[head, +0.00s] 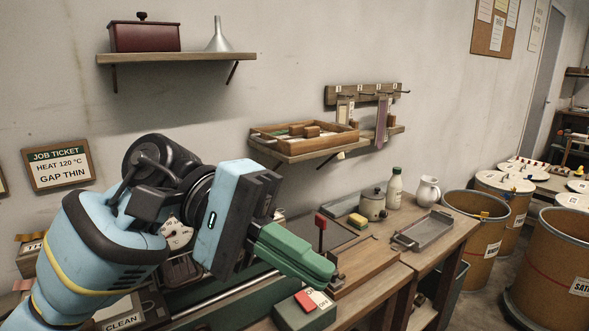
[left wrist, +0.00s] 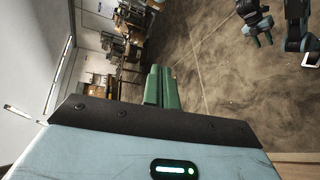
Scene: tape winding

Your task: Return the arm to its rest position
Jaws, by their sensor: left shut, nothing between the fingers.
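My left arm comes in from the left in the head view, raised in front of the workbench. Its left gripper (head: 325,270) has green fingers that are shut with nothing between them. The fingers point right and slightly down, in front of the bench. In the left wrist view the gripper (left wrist: 162,88) shows its green fingers side by side, with open floor beyond them. My right gripper is not in the head view. The arm hides much of the left part of the bench.
The workbench (head: 440,242) holds a grey metal tray (head: 422,231), a white bottle (head: 394,188), a lidded pot (head: 372,205) and a green box (head: 304,312). A wall shelf (head: 177,58) is above. Large drums (head: 548,262) stand at right. Floor lies between drums and bench.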

